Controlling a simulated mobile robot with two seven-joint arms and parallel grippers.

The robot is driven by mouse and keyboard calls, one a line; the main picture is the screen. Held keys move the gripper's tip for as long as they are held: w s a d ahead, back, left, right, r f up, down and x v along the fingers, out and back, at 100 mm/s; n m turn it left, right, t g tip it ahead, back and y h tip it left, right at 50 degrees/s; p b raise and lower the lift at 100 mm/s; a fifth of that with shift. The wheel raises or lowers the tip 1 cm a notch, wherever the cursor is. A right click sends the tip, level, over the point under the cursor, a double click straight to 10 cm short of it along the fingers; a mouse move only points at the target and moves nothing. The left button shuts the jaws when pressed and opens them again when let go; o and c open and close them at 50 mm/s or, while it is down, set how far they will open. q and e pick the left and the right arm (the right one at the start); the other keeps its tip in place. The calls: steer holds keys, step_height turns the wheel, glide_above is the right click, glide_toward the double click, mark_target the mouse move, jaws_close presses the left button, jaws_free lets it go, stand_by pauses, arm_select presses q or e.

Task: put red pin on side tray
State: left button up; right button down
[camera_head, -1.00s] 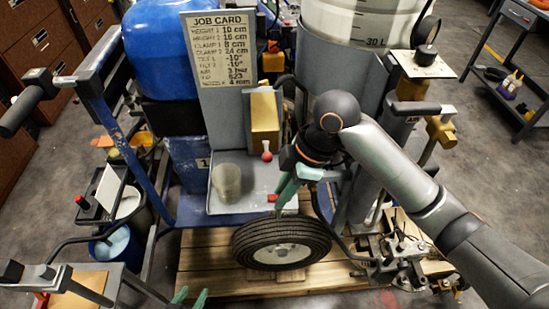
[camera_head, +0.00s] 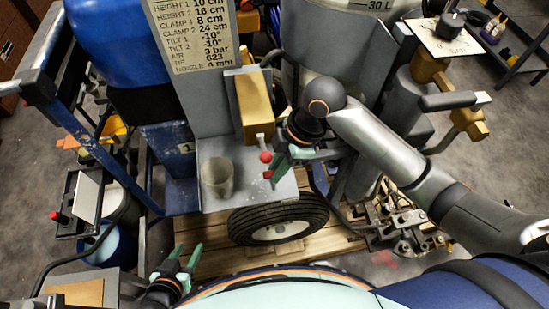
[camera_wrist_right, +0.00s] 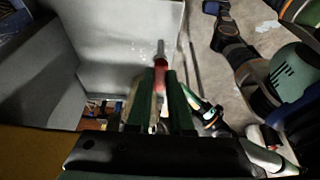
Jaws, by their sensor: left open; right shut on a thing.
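My right gripper (camera_head: 276,172) is shut on the red pin (camera_head: 268,174), over the right part of a grey shelf (camera_head: 230,198) and just below a red ball knob (camera_head: 266,157). In the right wrist view the pin (camera_wrist_right: 161,68) stands between the green fingers (camera_wrist_right: 160,95), its grey tip pointing away. My left gripper (camera_head: 188,258) is open and empty, low in the head view, left of the wheel. A black-framed tray (camera_head: 68,190) with a pale panel hangs at the left side of the cart; I cannot tell surely whether it is the side tray.
A brass-coloured block (camera_head: 254,105) sits above the knob. The job card (camera_head: 195,30) stands behind. A tyre (camera_head: 278,220) is below the shelf. Blue cart rails (camera_head: 95,130) run along the left.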

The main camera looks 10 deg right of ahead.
steer(key=shift+w+a+f, duration=0.1)
steer(key=shift+w+f, duration=0.2)
steer(key=shift+w, duration=0.1)
steer(key=shift+s, duration=0.1)
steer(key=shift+f, duration=0.1)
steer(key=c, duration=0.8)
jaws_free()
steer(key=shift+v, duration=3.95)
